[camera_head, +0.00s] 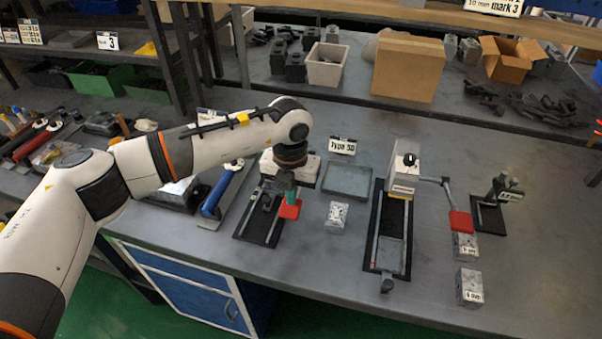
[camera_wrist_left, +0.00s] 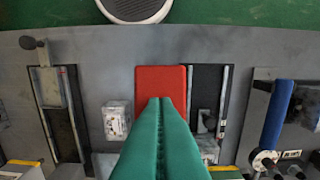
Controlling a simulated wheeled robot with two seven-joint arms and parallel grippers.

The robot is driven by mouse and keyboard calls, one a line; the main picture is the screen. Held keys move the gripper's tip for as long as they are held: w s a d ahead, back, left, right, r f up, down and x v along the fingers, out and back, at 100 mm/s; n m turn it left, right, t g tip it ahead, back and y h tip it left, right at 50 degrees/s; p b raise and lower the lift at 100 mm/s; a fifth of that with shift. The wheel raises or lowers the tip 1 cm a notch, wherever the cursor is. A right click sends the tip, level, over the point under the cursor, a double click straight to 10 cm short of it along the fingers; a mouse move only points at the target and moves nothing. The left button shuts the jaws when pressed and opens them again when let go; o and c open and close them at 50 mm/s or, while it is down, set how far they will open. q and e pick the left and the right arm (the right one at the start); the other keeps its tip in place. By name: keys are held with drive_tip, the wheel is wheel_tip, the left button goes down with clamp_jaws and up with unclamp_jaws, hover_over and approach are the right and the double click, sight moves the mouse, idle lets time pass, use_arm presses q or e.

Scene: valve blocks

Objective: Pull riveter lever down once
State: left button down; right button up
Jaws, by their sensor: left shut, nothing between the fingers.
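The left riveter has a black base (camera_head: 249,229) and a lever with a red pad (camera_head: 290,209). In the left wrist view the red pad (camera_wrist_left: 160,78) lies flat behind my fingertips. My left gripper (camera_head: 286,190), with green fingers, is shut and empty. Its fingertips (camera_wrist_left: 166,101) overlap the near part of the red pad in the wrist view; I cannot tell whether they touch it. My wrist hides part of the riveter body. A second riveter (camera_head: 403,172) with a similar red pad (camera_head: 460,221) stands to the right. My right gripper is not in view.
A metal block (camera_head: 337,217) stands right of the left riveter, before a shallow grey tray (camera_head: 348,180). Two more blocks (camera_head: 466,247) (camera_head: 470,287) stand at the right. A blue-handled tool (camera_head: 218,197) lies left. Boxes (camera_head: 408,68) fill the back shelf.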

use_arm(q)
drive_tip(key=shift+f+b, duration=3.1)
drive_tip(key=shift+f, duration=0.95)
wheel_tip(320, 180, up, 7)
drive_tip(key=p, duration=0.3)
drive_tip(key=shift+p, duration=0.3)
wheel_tip(320, 180, up, 11)
drive_tip(key=p, duration=0.5)
